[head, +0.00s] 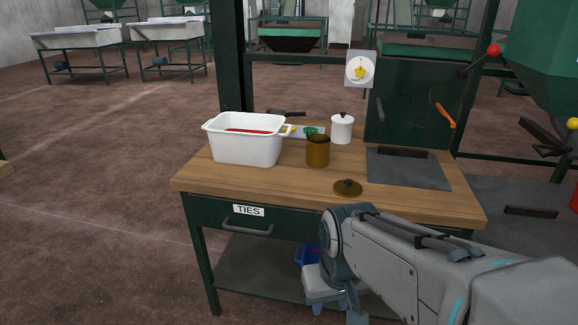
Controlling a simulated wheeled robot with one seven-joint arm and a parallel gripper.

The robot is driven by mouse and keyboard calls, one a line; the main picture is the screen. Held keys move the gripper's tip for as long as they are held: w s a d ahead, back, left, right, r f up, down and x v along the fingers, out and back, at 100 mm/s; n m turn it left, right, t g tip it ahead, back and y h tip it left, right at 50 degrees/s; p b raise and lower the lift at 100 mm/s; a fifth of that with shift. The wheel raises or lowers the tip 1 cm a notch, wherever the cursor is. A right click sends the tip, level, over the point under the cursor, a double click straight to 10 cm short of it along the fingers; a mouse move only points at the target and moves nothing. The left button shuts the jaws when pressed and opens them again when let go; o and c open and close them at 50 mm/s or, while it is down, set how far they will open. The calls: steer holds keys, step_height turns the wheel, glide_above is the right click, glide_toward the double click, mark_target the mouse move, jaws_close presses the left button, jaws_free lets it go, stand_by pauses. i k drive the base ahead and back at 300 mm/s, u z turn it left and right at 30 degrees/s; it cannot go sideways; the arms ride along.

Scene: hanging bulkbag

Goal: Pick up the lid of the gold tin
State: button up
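The gold tin (318,152) stands upright and uncovered on the wooden workbench, near its middle. Its lid (347,187), a dull gold disc with a dark knob on top, lies flat on the wood in front of the tin, apart from it. My arm reaches in from the lower right and bends down in front of the bench. My gripper (335,297) seems to be low at the front of the bench, below the top and away from the lid. Its fingers are not clear, so I cannot tell whether it is open.
On the workbench (225,177) stand a white tub (243,140) with something red inside and a white lidded canister (342,128). A dark mat (408,170) with a dark bar lies at right. A TIES drawer (246,222) is in front. Bare wood surrounds the lid's left side.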

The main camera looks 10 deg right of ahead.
mark_target(348, 188)
steer(key=z, duration=0.05)
steer(key=i, duration=0.9)
steer(key=z, duration=0.75)
